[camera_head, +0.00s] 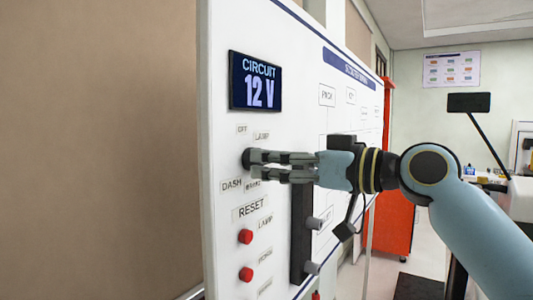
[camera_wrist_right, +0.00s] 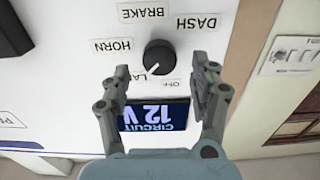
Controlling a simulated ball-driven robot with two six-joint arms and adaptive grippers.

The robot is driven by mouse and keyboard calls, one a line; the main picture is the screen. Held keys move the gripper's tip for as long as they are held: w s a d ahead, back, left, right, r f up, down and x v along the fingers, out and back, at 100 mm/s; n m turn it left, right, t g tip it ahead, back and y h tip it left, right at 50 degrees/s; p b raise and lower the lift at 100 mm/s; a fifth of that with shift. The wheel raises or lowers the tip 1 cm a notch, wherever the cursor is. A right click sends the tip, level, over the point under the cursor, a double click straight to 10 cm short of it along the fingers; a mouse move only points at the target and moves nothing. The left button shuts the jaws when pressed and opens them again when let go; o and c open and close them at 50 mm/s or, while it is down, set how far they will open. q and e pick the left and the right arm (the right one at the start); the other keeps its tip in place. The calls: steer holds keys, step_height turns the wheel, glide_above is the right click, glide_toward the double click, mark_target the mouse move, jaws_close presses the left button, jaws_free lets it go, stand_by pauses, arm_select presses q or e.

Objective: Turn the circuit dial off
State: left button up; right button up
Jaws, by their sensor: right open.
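The circuit dial (camera_wrist_right: 159,57) is a round black knob on the white panel, ringed by printed labels. In the upside-down right wrist view, its white pointer mark faces the LAMP label (camera_wrist_right: 148,76), near the OFF label (camera_wrist_right: 171,84). My right gripper (camera_wrist_right: 160,73) is open, with the dial centred between and just past its fingertips, apart from both. In the head view my right gripper (camera_head: 254,165) reaches left to the panel and largely hides the dial. A display (camera_head: 255,82) above reads CIRCUIT 12 V. My left gripper is not in view.
The white panel (camera_head: 224,220) carries two red buttons (camera_head: 246,236) below the dial. A dark vertical bar (camera_head: 298,235) with grey knobs stands to their right. An orange-red cabinet (camera_head: 392,215) is behind my right arm.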

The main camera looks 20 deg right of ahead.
steer(key=shift+x, duration=1.15)
steer(key=c, duration=1.1)
steer(key=shift+f+n+b, duration=0.1)
steer(key=shift+n+b, duration=4.4)
steer(key=shift+b, duration=1.35)
steer(key=shift+c, duration=0.2)
